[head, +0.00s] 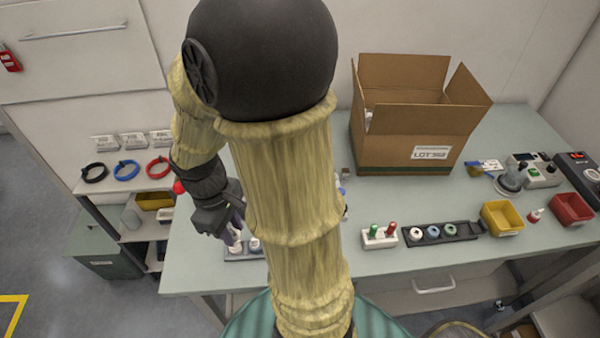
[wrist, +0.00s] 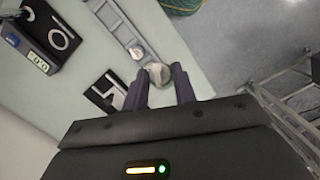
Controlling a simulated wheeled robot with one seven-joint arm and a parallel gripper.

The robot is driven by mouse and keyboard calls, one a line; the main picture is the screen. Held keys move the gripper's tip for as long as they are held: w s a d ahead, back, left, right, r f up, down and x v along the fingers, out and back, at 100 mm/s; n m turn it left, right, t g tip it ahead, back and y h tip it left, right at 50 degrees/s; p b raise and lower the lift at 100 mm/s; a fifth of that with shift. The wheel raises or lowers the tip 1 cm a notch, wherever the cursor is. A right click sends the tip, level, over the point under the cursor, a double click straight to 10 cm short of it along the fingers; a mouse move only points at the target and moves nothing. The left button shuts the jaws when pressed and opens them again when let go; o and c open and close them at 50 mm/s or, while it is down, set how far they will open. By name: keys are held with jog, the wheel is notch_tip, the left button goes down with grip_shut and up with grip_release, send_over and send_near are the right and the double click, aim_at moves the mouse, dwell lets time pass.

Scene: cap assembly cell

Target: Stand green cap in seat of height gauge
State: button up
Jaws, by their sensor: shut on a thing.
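My gripper (head: 234,238) is low over the near left part of the bench, at the end of a grey tray (head: 236,256). In the wrist view my gripper (wrist: 160,78) is shut on a pale, greyish cap-like piece (wrist: 157,72); no clear green shows on it, and I cannot tell if it still touches the tray. Another white piece (wrist: 137,52) sits in the tray beside it. A black device with a lit display (wrist: 39,62) and a ring (wrist: 60,39) stands at the upper left; it may be the height gauge. My arm hides it in the head view.
A black plate with a white shape (wrist: 106,92) lies left of the fingers. Right of my arm are a white block (head: 380,241) with green and red pegs, a black tray of rings (head: 466,229), a yellow bin (head: 501,217), a red bin (head: 571,209) and a cardboard box (head: 400,140).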

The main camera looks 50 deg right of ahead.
jog(key=w+d+f+n+g+h+p, duration=0.1)
jog(key=d+f+h, duration=0.1)
jog(key=d, duration=0.6)
jog(key=w+d+f+n+g+h+p, duration=0.2)
jog(key=d, duration=0.6)
jog(key=w+d+f+n+g+h+p, duration=0.1)
jog(key=d+f+n+h, duration=0.1)
jog(key=d, duration=0.7)
jog(key=shift+w+f+g+h+p, duration=0.15)
jog(key=shift+f+g+h+p, duration=0.15)
jog(key=shift+h, duration=0.1)
jog(key=shift+f, duration=0.1)
notch_tip(320, 180, down, 4)
jog(key=b, duration=0.4)
jog(key=shift+f+b, duration=0.5)
jog(key=shift+f, duration=0.75)
jog(key=shift+f, duration=0.25)
jog(key=shift+f, duration=0.25)
jog(key=shift+f, duration=0.1)
